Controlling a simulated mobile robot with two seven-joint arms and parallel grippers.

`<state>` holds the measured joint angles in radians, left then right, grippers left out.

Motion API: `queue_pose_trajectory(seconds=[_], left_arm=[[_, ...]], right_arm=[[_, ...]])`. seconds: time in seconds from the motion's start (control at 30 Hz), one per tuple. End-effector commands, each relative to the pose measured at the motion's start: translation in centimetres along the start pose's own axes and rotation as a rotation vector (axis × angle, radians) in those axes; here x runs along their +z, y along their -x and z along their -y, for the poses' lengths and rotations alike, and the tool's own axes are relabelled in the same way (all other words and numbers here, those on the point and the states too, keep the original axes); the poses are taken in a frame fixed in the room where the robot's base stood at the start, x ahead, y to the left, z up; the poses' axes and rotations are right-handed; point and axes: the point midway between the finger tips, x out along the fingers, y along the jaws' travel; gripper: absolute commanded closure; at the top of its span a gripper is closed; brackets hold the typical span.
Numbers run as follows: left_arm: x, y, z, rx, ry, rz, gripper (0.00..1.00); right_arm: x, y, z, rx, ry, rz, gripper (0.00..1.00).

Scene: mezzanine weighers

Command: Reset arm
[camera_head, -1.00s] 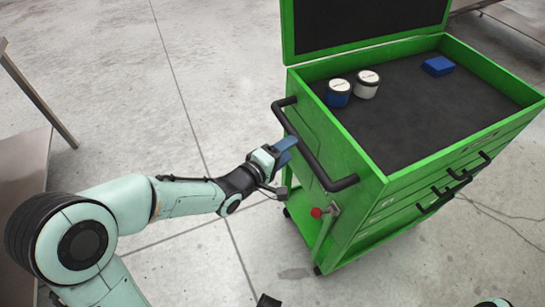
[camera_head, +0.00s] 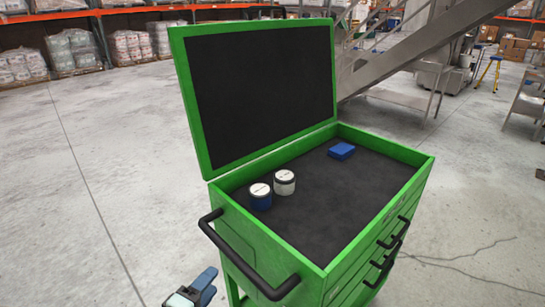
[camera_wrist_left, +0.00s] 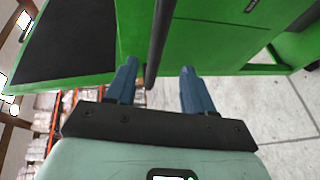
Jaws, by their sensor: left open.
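My left gripper (camera_head: 194,292) shows at the bottom edge of the head view, low and to the left of the green tool cart (camera_head: 262,222). In the left wrist view its two blue fingers (camera_wrist_left: 158,88) are spread apart with nothing held between them. The cart's black push handle (camera_wrist_left: 160,40) runs close ahead of the fingers in that view; I cannot tell whether they touch. The handle also shows in the head view (camera_head: 240,264). My right gripper is in neither view.
The cart's lid (camera_head: 262,90) stands open. A metal conveyor frame (camera_head: 410,50) stands behind. Wrapped pallets (camera_head: 75,50) line the back left. The floor on the left is clear.

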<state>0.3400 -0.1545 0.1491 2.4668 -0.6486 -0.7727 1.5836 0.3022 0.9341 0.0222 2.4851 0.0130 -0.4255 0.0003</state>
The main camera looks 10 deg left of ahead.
Motion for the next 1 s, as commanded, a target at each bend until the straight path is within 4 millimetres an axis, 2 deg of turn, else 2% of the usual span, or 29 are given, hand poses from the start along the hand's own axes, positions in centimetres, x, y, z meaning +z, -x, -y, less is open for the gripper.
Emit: queue_pose_trajectory(seconds=[0.07, 0.17, 0.33, 0.4, 0.47, 0.5, 0.6, 0.7, 0.8, 0.9, 1.0], left_arm=[[0.0, -0.4, 1.4, -0.045, -0.009, 0.000, 0.47], [0.2, -1.1, 5.0, -0.160, -0.048, 0.009, 0.47], [2.6, -0.9, 14.6, -0.457, -0.169, 0.104, 0.47], [4.3, 0.2, 18.6, -0.579, -0.225, 0.178, 0.47], [6.0, 1.6, 21.8, -0.679, -0.272, 0.256, 0.47], [7.2, 2.7, 23.7, -0.741, -0.304, 0.318, 0.47], [10.5, 6.2, 27.8, -0.876, -0.375, 0.487, 0.47], [13.4, 9.8, 30.5, -0.970, -0.430, 0.660, 0.47], [15.6, 12.8, 32.0, -1.024, -0.467, 0.799, 0.47], [17.0, 14.7, 32.8, -1.049, -0.487, 0.889, 0.47], [17.5, 15.6, 33.1, -1.058, -0.497, 0.929, 0.47]], right_arm=[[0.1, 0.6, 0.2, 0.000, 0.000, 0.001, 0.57], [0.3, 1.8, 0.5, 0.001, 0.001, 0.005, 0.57], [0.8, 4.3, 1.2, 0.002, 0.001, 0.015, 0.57], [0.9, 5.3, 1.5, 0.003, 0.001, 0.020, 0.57], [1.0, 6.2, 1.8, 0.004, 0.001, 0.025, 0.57], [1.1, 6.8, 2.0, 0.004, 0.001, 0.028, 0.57], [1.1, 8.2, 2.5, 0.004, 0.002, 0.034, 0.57], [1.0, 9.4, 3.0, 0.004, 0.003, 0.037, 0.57], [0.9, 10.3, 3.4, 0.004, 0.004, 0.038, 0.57], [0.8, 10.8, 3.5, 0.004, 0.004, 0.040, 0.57], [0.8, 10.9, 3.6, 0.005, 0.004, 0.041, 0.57]])
